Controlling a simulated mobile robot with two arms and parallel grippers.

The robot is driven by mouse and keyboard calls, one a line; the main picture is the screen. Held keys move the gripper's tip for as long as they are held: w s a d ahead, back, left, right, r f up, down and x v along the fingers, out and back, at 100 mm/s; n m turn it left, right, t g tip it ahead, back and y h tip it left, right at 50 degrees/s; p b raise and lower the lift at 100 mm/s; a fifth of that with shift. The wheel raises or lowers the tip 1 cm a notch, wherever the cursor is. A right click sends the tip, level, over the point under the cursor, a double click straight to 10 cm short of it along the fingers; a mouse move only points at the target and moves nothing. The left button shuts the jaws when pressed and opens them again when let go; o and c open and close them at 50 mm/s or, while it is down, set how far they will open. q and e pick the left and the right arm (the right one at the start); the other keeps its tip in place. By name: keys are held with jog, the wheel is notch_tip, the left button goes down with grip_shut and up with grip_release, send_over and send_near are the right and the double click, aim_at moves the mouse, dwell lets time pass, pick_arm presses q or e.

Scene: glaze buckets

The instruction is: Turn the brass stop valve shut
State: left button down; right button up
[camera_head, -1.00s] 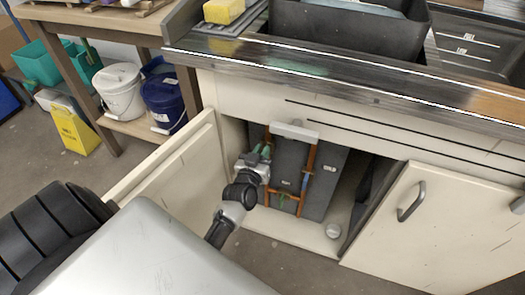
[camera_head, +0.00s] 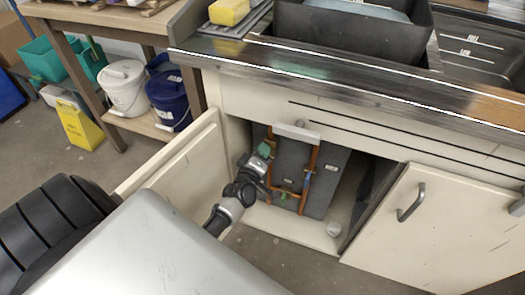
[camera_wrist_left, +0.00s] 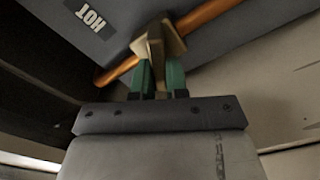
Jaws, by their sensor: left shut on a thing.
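The brass stop valve (camera_wrist_left: 156,42) sits on a copper pipe in the left wrist view. The green fingertips of my left gripper (camera_wrist_left: 158,80) are on both sides of its brass handle and shut on it. In the head view my left gripper (camera_head: 266,149) reaches into the open cabinet under the sink, at the left copper pipe. The valve is too small and covered to make out there. The pipe runs slantwise in the wrist view, beside a dark grey panel marked HOT (camera_wrist_left: 91,18). My right gripper is not in view.
The left cabinet door (camera_head: 178,167) stands open beside my arm. The right door (camera_head: 425,222) has a grey handle. A second copper pipe (camera_head: 309,172) runs right of my gripper. A small pale round object (camera_head: 333,229) lies on the cabinet floor. The counter edge (camera_head: 330,80) overhangs above.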

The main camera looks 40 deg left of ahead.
pick_arm(q)
jog(key=shift+f+n, duration=0.2)
jog(key=shift+n, duration=0.8)
jog(key=n+b, duration=0.1)
jog(key=n, duration=0.1)
jog(key=shift+a+f+n, duration=0.1)
jog(key=shift+f+n, duration=0.05)
jog(key=shift+n, duration=0.75)
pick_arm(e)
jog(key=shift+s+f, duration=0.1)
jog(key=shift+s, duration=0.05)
pick_arm(q)
jog(key=shift+f+n, duration=0.1)
jog(key=shift+n, duration=0.2)
jog(key=c, duration=1.1)
grip_release()
jog(key=shift+c, duration=0.2)
jog(key=shift+s, duration=0.15)
